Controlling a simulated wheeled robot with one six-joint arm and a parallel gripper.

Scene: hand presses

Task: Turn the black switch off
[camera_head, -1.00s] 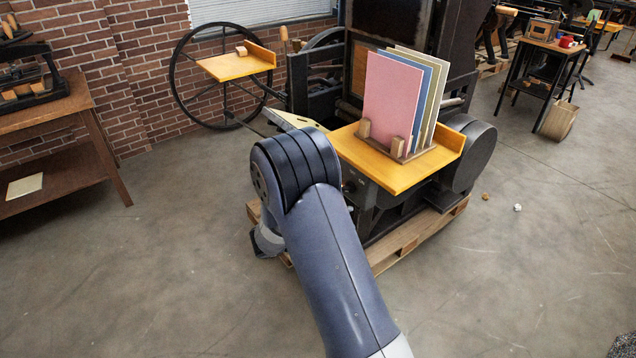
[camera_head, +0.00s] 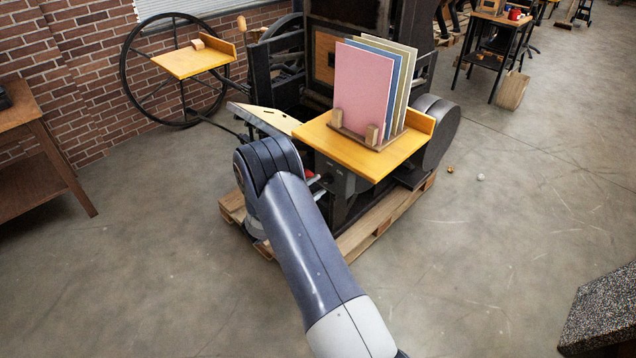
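A large dark press (camera_head: 290,70) stands on a wooden pallet. Under its front yellow shelf (camera_head: 385,160) is a grey box (camera_head: 341,180) with a small dark knob-like part (camera_head: 326,179) on its face. This may be the black switch, but it is too small to tell its setting. A small red part (camera_head: 310,175) shows beside it, right at the edge of my arm. My arm reaches from the bottom of the view toward the press front, left of the box. My gripper is hidden behind my own arm links.
A rack of coloured boards (camera_head: 362,95) stands on the yellow shelf. The pallet (camera_head: 385,225) juts out below the press. A spoked wheel (camera_head: 125,70) is at the left, and a wooden bench (camera_head: 35,150) stands further left. A dark speckled block (camera_head: 603,310) is at lower right.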

